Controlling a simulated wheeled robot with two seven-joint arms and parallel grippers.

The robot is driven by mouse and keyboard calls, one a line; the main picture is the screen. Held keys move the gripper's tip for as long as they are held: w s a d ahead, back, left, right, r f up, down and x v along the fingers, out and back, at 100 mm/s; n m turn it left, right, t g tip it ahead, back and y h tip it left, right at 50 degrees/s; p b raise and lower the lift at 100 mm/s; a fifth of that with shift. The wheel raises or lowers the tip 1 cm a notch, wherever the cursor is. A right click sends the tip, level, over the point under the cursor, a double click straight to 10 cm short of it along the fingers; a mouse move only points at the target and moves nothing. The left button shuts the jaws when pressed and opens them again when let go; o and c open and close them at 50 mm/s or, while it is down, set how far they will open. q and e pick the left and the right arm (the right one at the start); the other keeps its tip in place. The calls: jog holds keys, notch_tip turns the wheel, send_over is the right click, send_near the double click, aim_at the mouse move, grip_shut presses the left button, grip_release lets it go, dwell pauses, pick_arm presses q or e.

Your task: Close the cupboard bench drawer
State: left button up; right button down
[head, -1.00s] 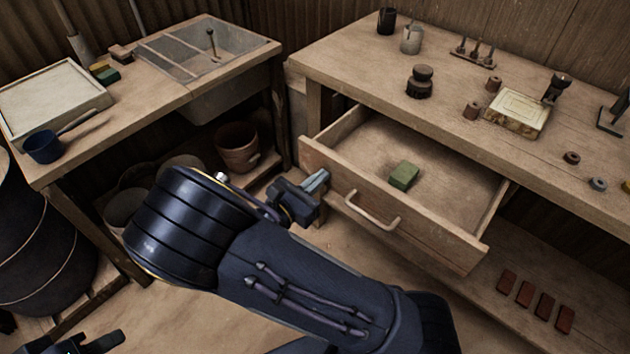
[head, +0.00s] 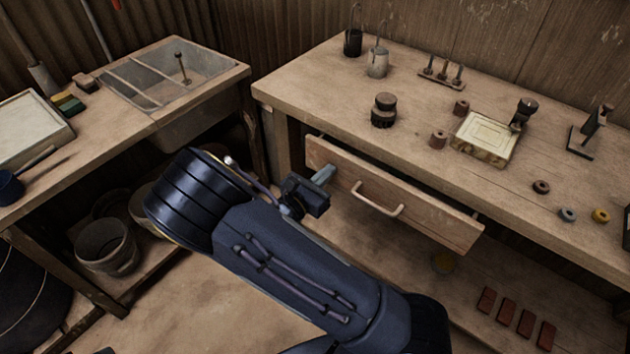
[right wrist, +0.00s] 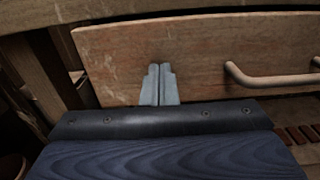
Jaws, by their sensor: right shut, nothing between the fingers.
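In the right wrist view the closed fingers (right wrist: 158,80) lie against or just before the wooden front (right wrist: 190,50), left of the handle; exact contact cannot be told. My left gripper is not clearly in view.
The bench top (head: 330,95) holds a pale box (head: 485,138), dark weights (head: 384,110), cups and small rings. Red bricks (head: 517,317) lie on the shelf below. A second bench with a sink (head: 170,75) stands left, pots beneath it.

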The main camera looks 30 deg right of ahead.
aim_at(337, 162)
jog(key=x, duration=0.4)
jog(key=shift+w+d, duration=0.15)
jog(key=shift+d, duration=0.2)
pick_arm(q)
jog(key=shift+s+a+r, duration=0.1)
jog(key=shift+a, duration=0.05)
pick_arm(e)
jog(key=shift+w+d+r, duration=0.1)
jog(key=shift+d+r, duration=0.05)
jog(key=shift+d, duration=0.05)
jog(key=shift+r, duration=0.1)
pick_arm(q)
jog(key=shift+r, duration=0.1)
